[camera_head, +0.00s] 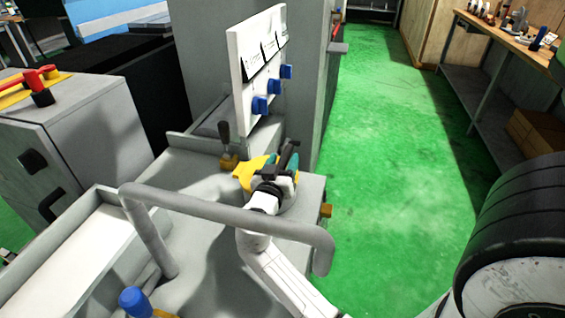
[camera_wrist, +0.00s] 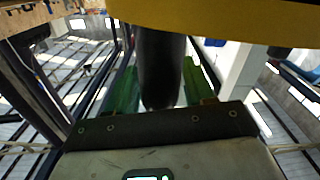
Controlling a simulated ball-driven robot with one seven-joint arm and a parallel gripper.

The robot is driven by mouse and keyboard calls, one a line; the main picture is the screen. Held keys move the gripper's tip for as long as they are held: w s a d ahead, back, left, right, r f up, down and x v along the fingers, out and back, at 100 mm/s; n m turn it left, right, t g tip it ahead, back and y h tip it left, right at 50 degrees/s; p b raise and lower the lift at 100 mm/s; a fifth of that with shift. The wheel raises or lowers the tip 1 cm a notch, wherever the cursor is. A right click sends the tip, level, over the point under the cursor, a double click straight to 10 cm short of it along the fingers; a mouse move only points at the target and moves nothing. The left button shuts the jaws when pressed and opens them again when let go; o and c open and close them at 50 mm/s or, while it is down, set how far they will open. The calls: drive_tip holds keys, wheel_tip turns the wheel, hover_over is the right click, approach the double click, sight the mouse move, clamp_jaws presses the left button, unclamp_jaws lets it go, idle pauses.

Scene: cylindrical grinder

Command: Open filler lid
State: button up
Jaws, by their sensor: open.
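A yellow part with a dark handle, which looks like the filler lid (camera_head: 252,172), sits on the grey machine right at my gripper in the head view. In the wrist view its yellow body (camera_wrist: 215,18) spans the top, and a thick black handle (camera_wrist: 160,70) comes down from it between my green fingers. My gripper (camera_head: 287,170) is open, with one finger (camera_wrist: 122,92) left of the handle and the other (camera_wrist: 198,82) right of it. I cannot tell whether either finger touches it. The lid's hinge and seat are hidden.
A grey tube rail (camera_head: 230,215) crosses in front of my arm. A black-knobbed lever (camera_head: 225,140) on a yellow base stands behind left. A white panel with blue knobs (camera_head: 255,65) rises behind. Green floor (camera_head: 395,150) is clear to the right, before a workbench (camera_head: 500,35).

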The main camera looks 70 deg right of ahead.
clamp_jaws()
idle(0.3)
drive_tip(key=shift+d+r, duration=0.1)
drive_tip(key=shift+r, duration=0.05)
